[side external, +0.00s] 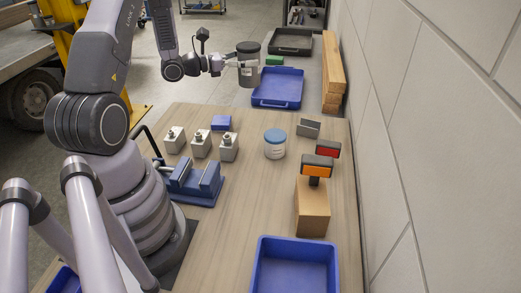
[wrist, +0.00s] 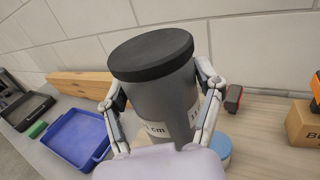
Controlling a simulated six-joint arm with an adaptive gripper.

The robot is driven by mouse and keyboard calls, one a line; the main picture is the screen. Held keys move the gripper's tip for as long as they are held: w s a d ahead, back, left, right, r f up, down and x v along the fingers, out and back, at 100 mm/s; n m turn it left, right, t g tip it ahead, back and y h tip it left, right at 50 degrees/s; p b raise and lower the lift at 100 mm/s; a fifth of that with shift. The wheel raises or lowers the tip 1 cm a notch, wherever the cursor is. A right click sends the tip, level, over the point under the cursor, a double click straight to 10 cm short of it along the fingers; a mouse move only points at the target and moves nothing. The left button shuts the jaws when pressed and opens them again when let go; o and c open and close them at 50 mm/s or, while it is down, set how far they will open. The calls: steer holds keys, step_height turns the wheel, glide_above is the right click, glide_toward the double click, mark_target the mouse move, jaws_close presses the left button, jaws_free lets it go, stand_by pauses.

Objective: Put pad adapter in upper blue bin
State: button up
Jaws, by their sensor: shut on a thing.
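My gripper (side external: 238,67) is shut on a dark grey cylindrical canister (side external: 249,72) with a black lid, held upright in the air. In the wrist view, the gripper's fingers (wrist: 162,105) press on both sides of the canister (wrist: 160,95), which has a white label band. I cannot tell whether this canister is the pad adapter. The upper blue bin (side external: 277,101) is a shallow, empty tray at the far end of the table. In the side view the canister is above and left of it. The bin also shows at left in the wrist view (wrist: 70,140).
A blue-lidded jar (side external: 275,150), metal blocks (side external: 200,150), a vise (side external: 195,184), a cardboard box (side external: 312,212) and a lower blue bin (side external: 296,240) are nearer. A wall stands at right.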

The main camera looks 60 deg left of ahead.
steer(key=s+d+m+g+h, duration=0.3)
steer(key=d+m+g+h, duration=0.3)
steer(key=d, duration=1)
steer(key=s+d+m+g+h, duration=0.3)
steer(key=d+m+g+h, duration=0.3)
steer(key=d, duration=1)
steer(key=shift+s+d+m+g, duration=0.2)
steer(key=shift+d+m+g, duration=0.1)
steer(key=shift+g, duration=0.9)
steer(key=s+d+m+g, duration=0.2)
steer(key=s+d+g, duration=0.1)
steer(key=s, duration=0.1)
steer(key=s+d+m+g, duration=0.2)
steer(key=s+d+g, duration=0.2)
steer(key=shift+s+d+m+g, duration=0.1)
steer(key=shift+d+m+g, duration=0.2)
steer(key=shift+m, duration=0.1)
steer(key=shift+y, duration=0.3)
steer(key=shift+s+f, duration=0.15)
steer(key=shift+f, duration=3.1)
steer(key=shift+s+f, duration=0.1)
steer(key=shift+f, duration=3.15)
steer(key=shift+f, duration=0.2)
steer(key=o, duration=1.2)
steer(key=shift+o, duration=0.2)
